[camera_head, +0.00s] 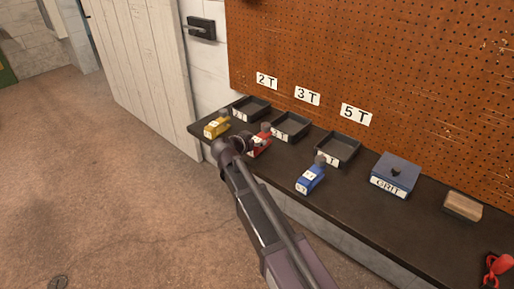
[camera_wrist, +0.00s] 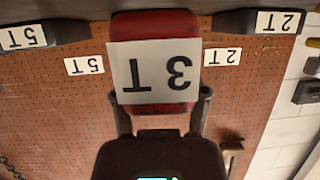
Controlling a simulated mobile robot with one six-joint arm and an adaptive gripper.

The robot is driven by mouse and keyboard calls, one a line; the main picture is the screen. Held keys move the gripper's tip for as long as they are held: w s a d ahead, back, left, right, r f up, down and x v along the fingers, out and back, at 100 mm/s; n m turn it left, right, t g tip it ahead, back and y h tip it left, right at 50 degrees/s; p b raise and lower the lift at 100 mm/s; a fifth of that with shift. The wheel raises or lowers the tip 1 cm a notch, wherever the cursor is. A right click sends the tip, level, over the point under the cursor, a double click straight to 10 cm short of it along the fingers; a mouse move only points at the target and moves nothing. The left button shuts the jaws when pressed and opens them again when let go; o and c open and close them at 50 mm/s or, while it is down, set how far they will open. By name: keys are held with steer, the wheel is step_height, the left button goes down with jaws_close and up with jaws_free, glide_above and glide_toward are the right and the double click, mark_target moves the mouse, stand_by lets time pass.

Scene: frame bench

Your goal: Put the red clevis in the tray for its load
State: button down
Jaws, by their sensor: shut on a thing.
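The red clevis (camera_head: 261,141) has a white label and a grey pin end. It is at my gripper (camera_head: 246,144), near the bench's front edge, in front of the middle tray. In the wrist view the red clevis (camera_wrist: 152,22) fills the space between my fingers, and its label reads 3 T upside down. My gripper (camera_wrist: 160,98) is shut on it. The middle tray (camera_head: 306,127) sits below the 3T sign (camera_head: 307,96), empty where visible; its front label is partly hidden. I cannot tell whether the clevis touches the bench.
The 2T tray (camera_head: 266,104) and 5T tray (camera_head: 354,147) flank the middle tray. A yellow clevis (camera_head: 214,129) lies left, a blue clevis (camera_head: 309,181) right. A blue GRIT box (camera_head: 397,169) and a tan block (camera_head: 463,206) stand farther right. A pegboard (camera_head: 400,70) rises behind.

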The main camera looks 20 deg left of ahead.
steer(key=shift+f+b, duration=0.6)
steer(key=shift+f, duration=0.3)
steer(key=shift+c, duration=0.6)
jaws_free()
steer(key=shift+f, duration=0.2)
steer(key=shift+s+a+r, duration=0.15)
steer(key=shift+s+r, duration=0.15)
steer(key=shift+s, duration=0.25)
steer(key=p+v, duration=0.4)
steer(key=v, duration=0.8)
steer(key=shift+s+p, duration=0.35)
steer(key=shift+s, duration=0.05)
